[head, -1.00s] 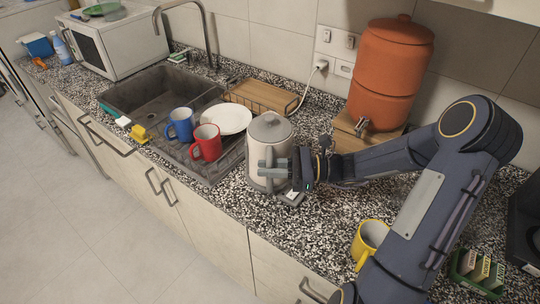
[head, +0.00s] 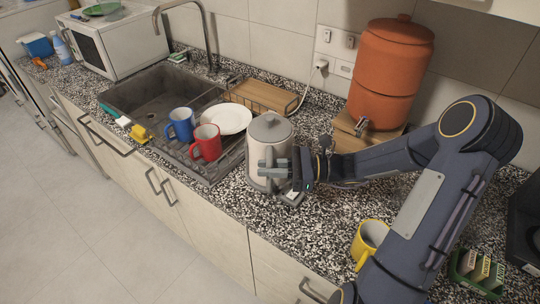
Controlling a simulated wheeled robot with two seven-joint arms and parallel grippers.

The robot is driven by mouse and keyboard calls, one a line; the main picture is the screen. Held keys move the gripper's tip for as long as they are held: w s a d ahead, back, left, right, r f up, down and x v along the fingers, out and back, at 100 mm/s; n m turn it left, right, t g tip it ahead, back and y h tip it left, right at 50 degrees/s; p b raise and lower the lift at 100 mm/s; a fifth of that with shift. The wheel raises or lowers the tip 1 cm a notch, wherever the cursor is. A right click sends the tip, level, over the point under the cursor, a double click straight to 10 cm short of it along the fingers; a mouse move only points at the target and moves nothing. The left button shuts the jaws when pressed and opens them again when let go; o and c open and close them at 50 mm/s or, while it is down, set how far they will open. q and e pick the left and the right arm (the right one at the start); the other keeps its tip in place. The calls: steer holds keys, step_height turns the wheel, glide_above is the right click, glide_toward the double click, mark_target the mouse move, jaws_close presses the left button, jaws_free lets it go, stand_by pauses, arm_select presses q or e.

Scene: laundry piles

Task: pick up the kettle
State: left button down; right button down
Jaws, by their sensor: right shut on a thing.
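The kettle (head: 269,137) is pale with a grey lid and stands upright on the speckled counter, just right of the sink's drainboard. My right gripper (head: 275,170) is at the kettle's near right side, shut on its handle. The gripper hides most of the handle and part of the kettle's lower body. Whether the kettle is clear of its base cannot be told. My left gripper is not in view.
A red mug (head: 206,143), a blue mug (head: 181,125) and a white plate (head: 227,118) are on the drainboard left of the kettle. A wooden-topped rack (head: 262,95) and a terracotta dispenser (head: 388,70) stand behind. A yellow mug (head: 368,240) is at the front right.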

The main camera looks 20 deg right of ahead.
steer(key=shift+r, duration=0.25)
stand_by(0.3)
